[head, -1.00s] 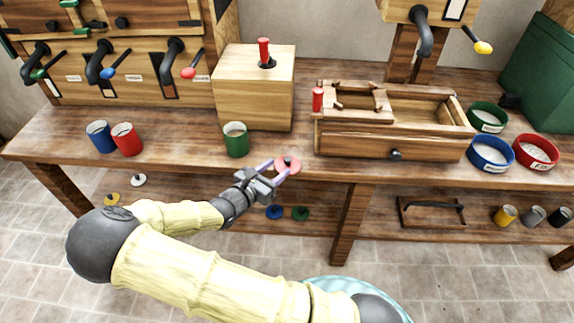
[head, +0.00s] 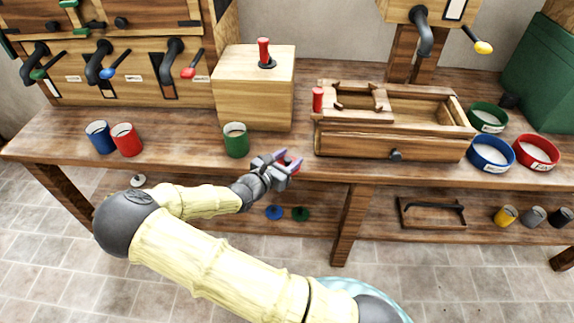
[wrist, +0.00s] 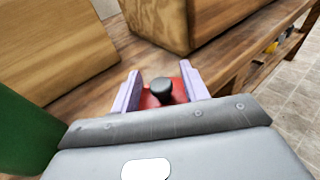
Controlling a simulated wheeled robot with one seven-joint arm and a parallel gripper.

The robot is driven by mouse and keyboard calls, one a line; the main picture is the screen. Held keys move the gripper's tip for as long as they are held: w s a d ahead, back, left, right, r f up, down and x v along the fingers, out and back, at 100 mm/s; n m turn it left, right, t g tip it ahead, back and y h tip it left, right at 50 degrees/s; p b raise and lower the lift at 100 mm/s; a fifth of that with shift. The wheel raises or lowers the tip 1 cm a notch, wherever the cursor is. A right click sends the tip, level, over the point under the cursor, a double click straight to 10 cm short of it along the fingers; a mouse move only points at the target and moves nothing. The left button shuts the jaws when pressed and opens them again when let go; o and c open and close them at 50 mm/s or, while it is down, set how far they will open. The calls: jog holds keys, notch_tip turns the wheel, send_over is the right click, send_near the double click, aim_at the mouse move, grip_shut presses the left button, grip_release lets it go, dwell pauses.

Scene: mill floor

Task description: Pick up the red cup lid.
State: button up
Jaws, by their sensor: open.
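The red cup lid (wrist: 178,88) has a dark knob on top and lies on the workbench near its front edge. In the head view the lid (head: 291,162) is partly hidden by my gripper (head: 283,160). In the wrist view my gripper (wrist: 165,92) is open, with one lilac finger on each side of the lid and the knob between them. I cannot tell whether the fingers touch the lid.
A green cup (head: 236,140) stands close to the left of my gripper. A wooden box with a red-handled lever (head: 252,90) is behind it. A wooden drawer unit (head: 365,146) stands to the right. Red (head: 126,140) and blue (head: 100,137) cups stand at left.

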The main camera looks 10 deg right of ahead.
aim_at(287, 159)
dwell(0.4)
grip_shut()
notch_tip(287, 159, up, 10)
jog(key=shift+r+p, duration=0.1)
jog(key=shift+p, duration=0.6)
